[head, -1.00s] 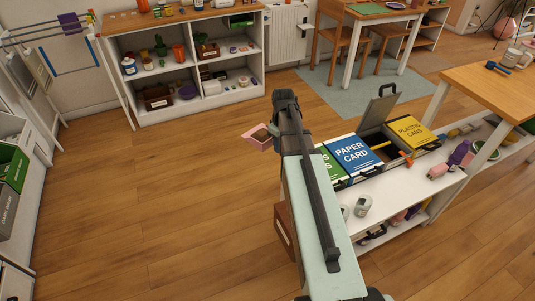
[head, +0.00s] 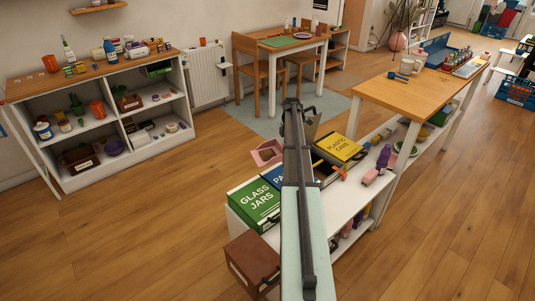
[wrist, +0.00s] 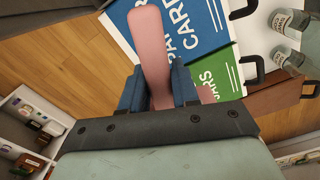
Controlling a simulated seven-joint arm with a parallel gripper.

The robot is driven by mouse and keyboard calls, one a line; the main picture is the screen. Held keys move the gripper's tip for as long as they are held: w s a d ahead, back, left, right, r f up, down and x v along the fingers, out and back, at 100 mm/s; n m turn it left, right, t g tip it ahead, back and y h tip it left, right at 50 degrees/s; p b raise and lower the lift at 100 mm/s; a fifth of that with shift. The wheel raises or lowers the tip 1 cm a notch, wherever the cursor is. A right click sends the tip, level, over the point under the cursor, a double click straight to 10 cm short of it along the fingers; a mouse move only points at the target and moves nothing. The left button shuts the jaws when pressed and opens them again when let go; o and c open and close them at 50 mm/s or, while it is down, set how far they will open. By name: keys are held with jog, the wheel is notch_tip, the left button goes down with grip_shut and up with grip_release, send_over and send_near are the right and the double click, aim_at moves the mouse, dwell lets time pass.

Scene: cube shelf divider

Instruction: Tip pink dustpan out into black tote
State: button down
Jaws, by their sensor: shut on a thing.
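My gripper (wrist: 158,88) is shut on the handle of the pink dustpan (wrist: 150,45), with a blue finger on each side of it. In the head view the dustpan (head: 263,148) shows just left of my arm, beside the bins, with brown matter in its pan. My arm hides my fingertips in that view. An upright grey lid (head: 313,125) stands behind my arm, between the blue and yellow lids. The dark opening below it (head: 325,172) is mostly hidden, and I cannot tell for sure whether it is the black tote.
A green GLASS JARS lid (head: 254,204), a blue PAPER CARD lid (wrist: 190,22) and a yellow PLASTIC CANS lid (head: 338,147) line the white bench. A brown box (head: 250,262) stands at its near end. A white shelf (head: 160,140) is at left. Open floor lies between.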

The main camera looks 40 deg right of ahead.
jog(key=s+d+f+n, duration=0.1)
jog(key=d+f+n, duration=0.2)
jog(key=d, duration=1.4)
jog(key=d+f+n, duration=0.2)
jog(key=d+f, duration=0.2)
jog(key=d, duration=1.2)
jog(key=a+r+t+h, duration=0.1)
jog(key=a+r+h, duration=0.4)
jog(key=r+h, duration=0.5)
jog(key=s+a+f+t+h, duration=0.1)
jog(key=s+a+h, duration=0.1)
jog(key=a+h, duration=1.2)
jog(key=shift+a+f+h, duration=0.3)
jog(key=shift+a, duration=0.75)
jog(key=shift+r, duration=0.1)
jog(key=shift+w+d+r+m+g+y, duration=0.3)
jog(key=shift+d+m+g+y, duration=0.3)
jog(key=shift+g, duration=0.45)
jog(key=shift+w+d+r+m+g+y, duration=0.25)
jog(key=shift+d+m+g+y, duration=0.35)
jog(key=shift+g, duration=0.5)
jog(key=shift+w+d+r+m+g+y, duration=0.2)
jog(key=shift+d+r+m+g+y, duration=0.3)
jog(key=shift+g, duration=0.55)
